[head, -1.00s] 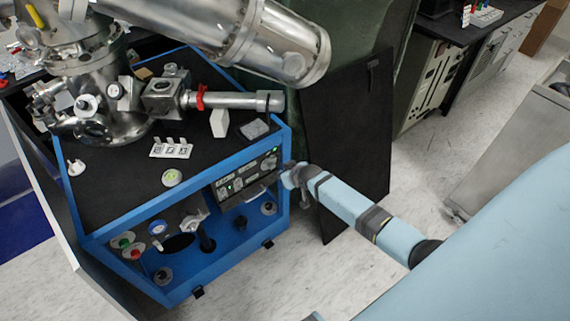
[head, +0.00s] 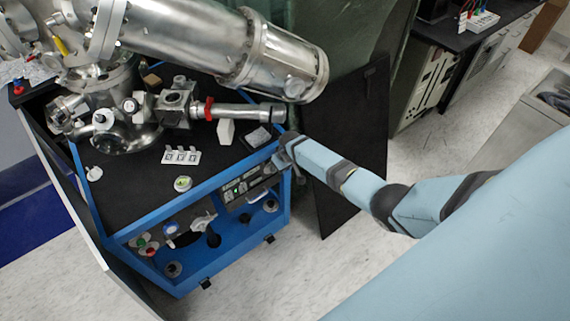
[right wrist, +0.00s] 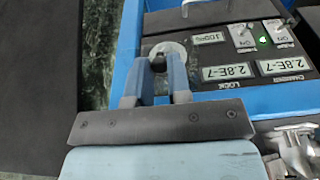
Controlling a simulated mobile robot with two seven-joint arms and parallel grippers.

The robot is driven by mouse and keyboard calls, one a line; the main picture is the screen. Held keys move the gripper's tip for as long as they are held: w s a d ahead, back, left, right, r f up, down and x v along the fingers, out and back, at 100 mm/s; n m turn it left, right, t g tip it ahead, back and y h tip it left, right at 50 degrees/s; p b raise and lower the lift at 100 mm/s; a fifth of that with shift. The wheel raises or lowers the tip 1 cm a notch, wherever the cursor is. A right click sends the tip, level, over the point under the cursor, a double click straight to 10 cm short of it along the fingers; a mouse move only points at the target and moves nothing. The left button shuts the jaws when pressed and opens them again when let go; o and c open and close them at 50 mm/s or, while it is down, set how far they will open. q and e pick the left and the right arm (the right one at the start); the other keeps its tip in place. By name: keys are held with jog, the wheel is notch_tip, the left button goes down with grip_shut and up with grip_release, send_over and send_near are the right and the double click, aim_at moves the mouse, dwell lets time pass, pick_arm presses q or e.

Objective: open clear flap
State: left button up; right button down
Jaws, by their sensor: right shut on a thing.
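The control panel (head: 248,187) sits in the front of the blue-framed cart, and its switches and readouts (right wrist: 228,72) show in the right wrist view. I cannot make out a clear flap as a separate sheet. My right gripper (head: 281,157) is at the panel's right end in the head view. In the right wrist view its fingers (right wrist: 154,78) are closed around a small dark knob (right wrist: 158,63) in front of a round grey disc (right wrist: 173,50). The fingers partly hide the knob and disc. My left gripper is not in view.
The cart's black top (head: 135,185) carries a steel vacuum chamber (head: 120,125) with a horizontal tube (head: 235,110) above the panel. A dark upright board (head: 350,150) stands behind my right arm. Knobs and a valve (head: 203,222) sit below the panel. Pale floor (head: 290,275) is clear in front.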

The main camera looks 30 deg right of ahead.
dwell(0.4)
jog(key=c, duration=1.1)
grip_release()
jog(key=p+v, duration=0.1)
jog(key=v, duration=1.2)
jog(key=shift+r, duration=0.4)
